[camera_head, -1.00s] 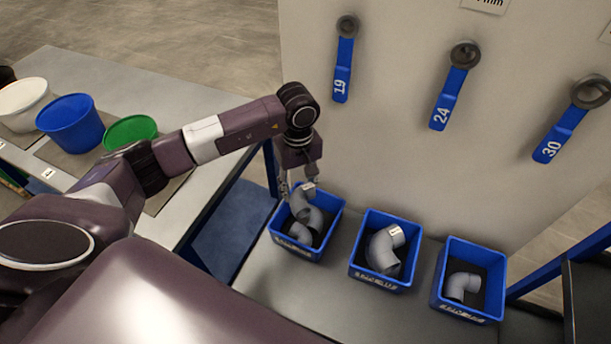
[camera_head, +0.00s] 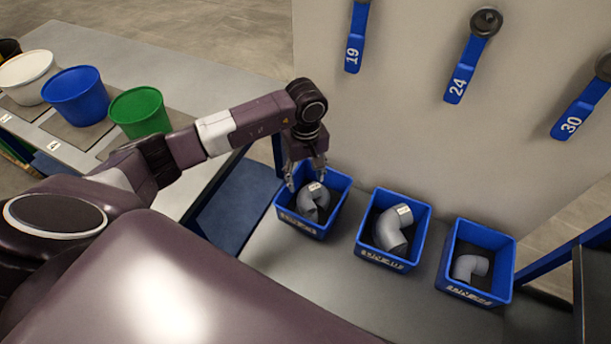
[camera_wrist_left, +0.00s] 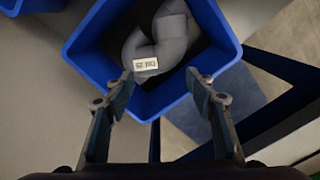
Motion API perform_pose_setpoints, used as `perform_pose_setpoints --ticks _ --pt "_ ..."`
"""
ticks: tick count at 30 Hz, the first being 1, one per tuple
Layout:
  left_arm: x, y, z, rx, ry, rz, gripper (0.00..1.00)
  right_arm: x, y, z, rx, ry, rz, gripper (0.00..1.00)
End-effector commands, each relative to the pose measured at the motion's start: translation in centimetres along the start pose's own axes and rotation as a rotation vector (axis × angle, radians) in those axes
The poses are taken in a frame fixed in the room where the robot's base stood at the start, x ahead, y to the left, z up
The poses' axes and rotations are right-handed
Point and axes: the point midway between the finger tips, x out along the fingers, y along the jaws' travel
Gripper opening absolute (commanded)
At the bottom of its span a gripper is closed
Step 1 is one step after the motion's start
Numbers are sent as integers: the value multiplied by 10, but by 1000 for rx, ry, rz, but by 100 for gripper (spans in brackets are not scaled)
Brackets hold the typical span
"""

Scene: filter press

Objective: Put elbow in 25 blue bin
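A grey elbow with a white label (camera_head: 313,200) lies in the left blue bin (camera_head: 299,225). In the left wrist view the labelled elbow (camera_wrist_left: 160,38) rests against more grey pipe in the bin (camera_wrist_left: 216,72); whether that is a second elbow is hard to tell. My left gripper (camera_head: 305,180) is over this bin's back part. Its fingers (camera_wrist_left: 160,75) are spread apart with nothing clasped between them. The middle bin (camera_head: 386,260) holds a labelled grey elbow (camera_head: 391,230), and the right bin (camera_head: 474,295) holds a smaller grey elbow (camera_head: 470,266). The bin-front lettering is unreadable. My right gripper is out of view.
A grey panel (camera_head: 420,130) stands behind the bins, with blue-handled tools marked 19 (camera_head: 354,45), 24 (camera_head: 460,80) and 30 (camera_head: 578,115). White (camera_head: 28,78), blue (camera_head: 78,95) and green (camera_head: 141,112) tubs stand on the left table. Bare bench (camera_head: 310,270) lies before the bins.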

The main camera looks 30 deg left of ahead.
Motion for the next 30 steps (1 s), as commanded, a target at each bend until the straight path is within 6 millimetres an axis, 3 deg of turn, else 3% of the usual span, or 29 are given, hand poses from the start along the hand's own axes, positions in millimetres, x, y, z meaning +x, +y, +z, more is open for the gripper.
perform_pose_setpoints --ticks 7,14,30 --pt "0 0 0 0 1 -1 63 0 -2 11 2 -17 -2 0" --pt "-9 0 -1 0 3 0 63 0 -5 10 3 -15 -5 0" --pt "-108 1 -1 0 3 2 63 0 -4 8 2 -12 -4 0"
